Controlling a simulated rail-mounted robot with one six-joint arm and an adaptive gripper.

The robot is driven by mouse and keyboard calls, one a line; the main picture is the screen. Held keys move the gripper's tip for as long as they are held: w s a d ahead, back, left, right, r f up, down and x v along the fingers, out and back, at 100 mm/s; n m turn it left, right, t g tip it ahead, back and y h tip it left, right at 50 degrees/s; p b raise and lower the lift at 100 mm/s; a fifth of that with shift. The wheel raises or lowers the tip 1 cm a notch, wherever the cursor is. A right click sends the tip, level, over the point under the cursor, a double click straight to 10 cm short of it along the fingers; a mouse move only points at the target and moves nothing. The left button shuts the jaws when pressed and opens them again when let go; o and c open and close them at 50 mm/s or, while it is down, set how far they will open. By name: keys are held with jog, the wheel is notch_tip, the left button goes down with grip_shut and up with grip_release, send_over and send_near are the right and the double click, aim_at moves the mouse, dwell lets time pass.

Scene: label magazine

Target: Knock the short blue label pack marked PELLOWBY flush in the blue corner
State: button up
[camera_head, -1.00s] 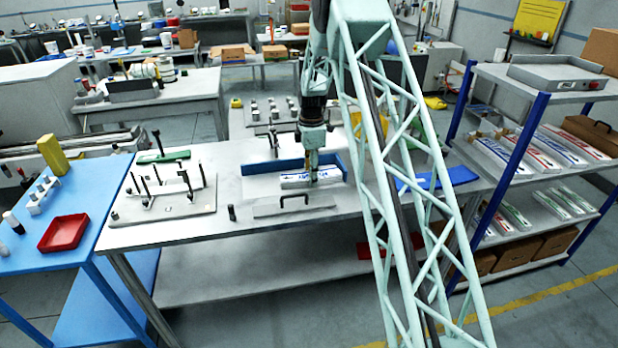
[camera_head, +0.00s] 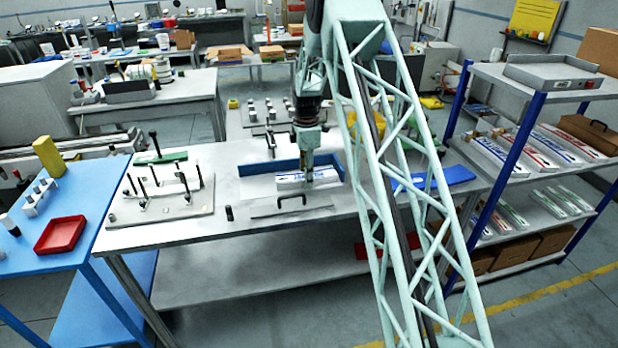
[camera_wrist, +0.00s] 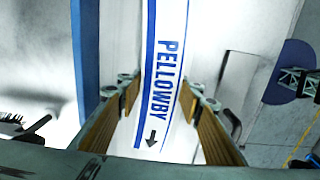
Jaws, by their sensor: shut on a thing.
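The PELLOWBY label pack (camera_wrist: 165,60), white with blue stripes and blue lettering, lies flat; in the head view the pack (camera_head: 290,182) is in front of the blue corner's long wall. My gripper (camera_wrist: 158,95) has its tan-padded fingers on either side of the pack and is shut on it. In the head view my gripper (camera_head: 309,178) is over the pack's right half. The blue corner (camera_head: 268,168) has a long back wall and a short right wall. In the wrist view the blue wall (camera_wrist: 86,60) runs alongside the pack, with a pale gap between them.
A grey plate with a dark handle (camera_head: 292,200) lies at the table's front edge. A peg board (camera_head: 165,205) stands to the left and a flat blue piece (camera_head: 445,178) lies to the right. A shelf rack (camera_head: 540,140) holds more packs.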

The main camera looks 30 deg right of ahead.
jog(key=shift+w+a, duration=0.2)
jog(key=shift+a, duration=0.5)
jog(key=shift+d, duration=0.15)
dwell(0.5)
jog(key=shift+s+d, duration=0.2)
jog(key=shift+d, duration=0.4)
jog(key=shift+s+d, duration=0.2)
jog(key=shift+d, duration=0.4)
jog(key=shift+a, duration=0.15)
jog(key=shift+w+a, duration=0.2)
jog(key=shift+a, duration=0.45)
jog(key=shift+w+a, duration=0.2)
jog(key=shift+a, duration=0.4)
